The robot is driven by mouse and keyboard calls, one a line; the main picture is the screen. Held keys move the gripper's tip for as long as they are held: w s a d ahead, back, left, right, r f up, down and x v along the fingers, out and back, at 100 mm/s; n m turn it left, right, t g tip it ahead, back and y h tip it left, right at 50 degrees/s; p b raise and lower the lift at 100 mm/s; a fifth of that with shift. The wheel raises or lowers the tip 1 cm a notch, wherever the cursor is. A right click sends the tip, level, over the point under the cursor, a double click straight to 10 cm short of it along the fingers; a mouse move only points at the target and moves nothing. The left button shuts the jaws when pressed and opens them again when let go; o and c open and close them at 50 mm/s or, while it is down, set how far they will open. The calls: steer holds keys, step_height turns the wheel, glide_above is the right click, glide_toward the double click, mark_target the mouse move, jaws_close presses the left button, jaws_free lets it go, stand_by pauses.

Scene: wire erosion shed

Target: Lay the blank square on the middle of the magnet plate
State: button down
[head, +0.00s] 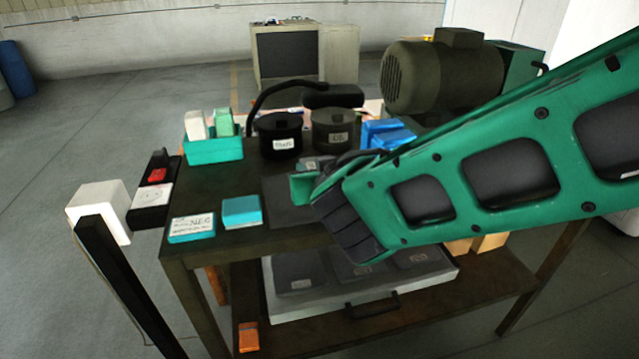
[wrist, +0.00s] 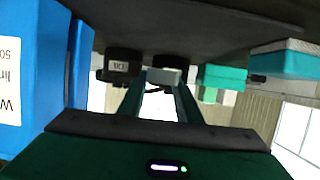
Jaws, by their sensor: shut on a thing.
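In the wrist view, my gripper (wrist: 160,88) is shut on the blank (wrist: 163,76), a small light grey block between the two green fingertips. In the head view, my gripper (head: 308,182) is over the middle of the table, and the blank is hard to make out there. A dark grey flat plate (head: 283,207), seemingly the magnet plate, lies on the tabletop below and left of my gripper. My gripper and arm hide its right part. I cannot tell the height of the blank above it or how squarely it is turned.
Black pots (head: 280,138), a teal bin (head: 214,151) and blue boxes (head: 386,134) stand behind the plate. Two teal-and-white boxes (head: 241,211) lie left of it near the front edge. A large motor (head: 440,75) stands at the back right. A drawer (head: 360,290) is below.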

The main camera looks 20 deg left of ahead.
steer(key=s+a+r, duration=0.5)
steer(key=s+r, duration=0.1)
steer(key=s, duration=0.4)
steer(key=shift+a+r, duration=0.3)
steer(key=shift+a, duration=0.05)
